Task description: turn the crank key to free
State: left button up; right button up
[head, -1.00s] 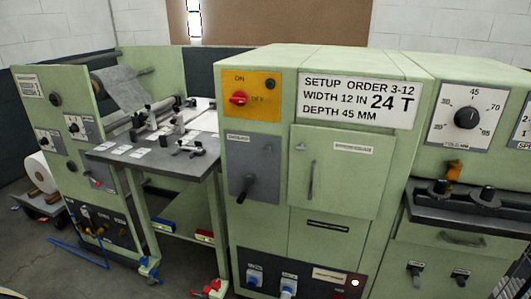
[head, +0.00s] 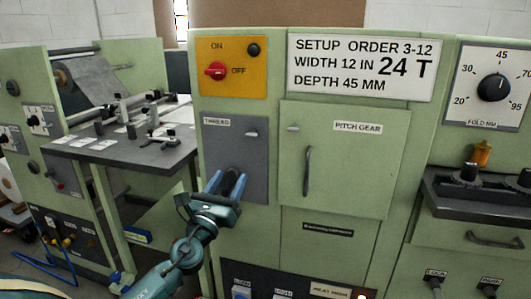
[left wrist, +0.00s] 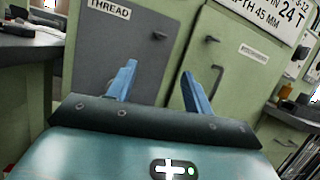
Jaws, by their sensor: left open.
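The crank key (head: 232,171) is a dark lever on the grey panel labelled THREAD (head: 217,145), left of the pitch gear door. It is mostly hidden behind my left gripper (head: 226,184), so its angle is hard to read. My left gripper is open, with its blue fingers pointing at the panel around the crank's place. I cannot tell whether they touch it. In the left wrist view the two fingers (left wrist: 174,72) stand wide apart with nothing clearly held between them, and the THREAD panel (left wrist: 125,45) lies behind the left one. My right gripper is out of view.
A yellow plate with a red ON/OFF switch (head: 215,71) sits above the panel. The pitch gear door (head: 345,175) with its handle is to the right. A grey side table (head: 130,150) with small fixtures stands left. A fold dial (head: 494,88) is far right.

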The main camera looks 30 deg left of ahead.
aim_at(252, 134)
pick_arm(q)
jog(key=shift+m, duration=0.6)
jog(key=x, duration=0.9)
jog(key=r+x, duration=0.1)
jog(key=x, duration=0.4)
jog(key=shift+s+a+p, duration=0.1)
jog(key=shift+s+p, duration=0.15)
jog(key=shift+p, duration=0.1)
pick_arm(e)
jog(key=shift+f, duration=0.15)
pick_arm(q)
jog(key=c, duration=1)
jog(key=shift+o, duration=0.2)
